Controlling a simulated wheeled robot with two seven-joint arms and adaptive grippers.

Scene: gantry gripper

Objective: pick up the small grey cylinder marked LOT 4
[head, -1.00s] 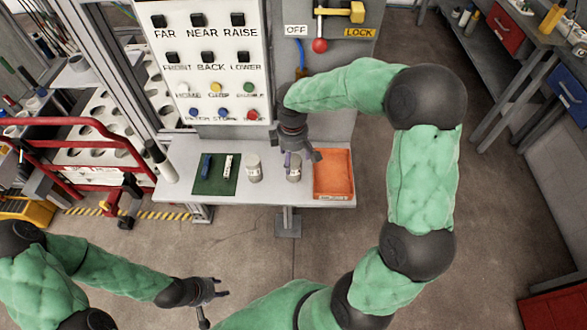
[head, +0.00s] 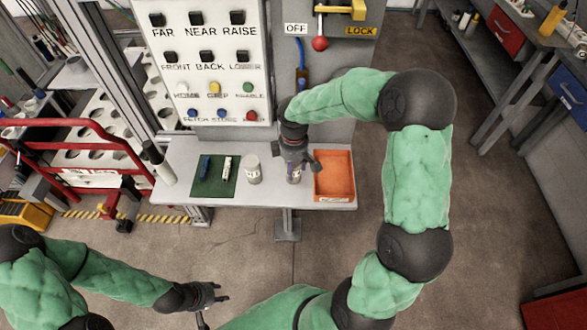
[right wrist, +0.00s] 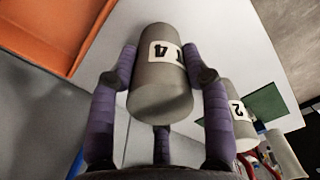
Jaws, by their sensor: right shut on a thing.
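The small grey cylinder (head: 294,178) stands on the white bench, partly hidden by my right gripper (head: 297,164). In the right wrist view the cylinder (right wrist: 160,90) has a white label with a 4 on it. The fingers of my right gripper (right wrist: 161,68) are closed on its sides. I cannot tell any gap between cylinder and bench. A second grey cylinder (head: 252,170) stands to its left; its label in the right wrist view (right wrist: 231,115) shows a 2. My left gripper (head: 213,301) is low in the head view, open and empty, away from the bench.
An orange tray (head: 334,177) lies right of the held cylinder. A green mat (head: 213,188) with a blue and a white item lies at the left on the bench (head: 270,196). A button panel (head: 212,85) and a lever box stand behind. A red rail (head: 80,130) is at left.

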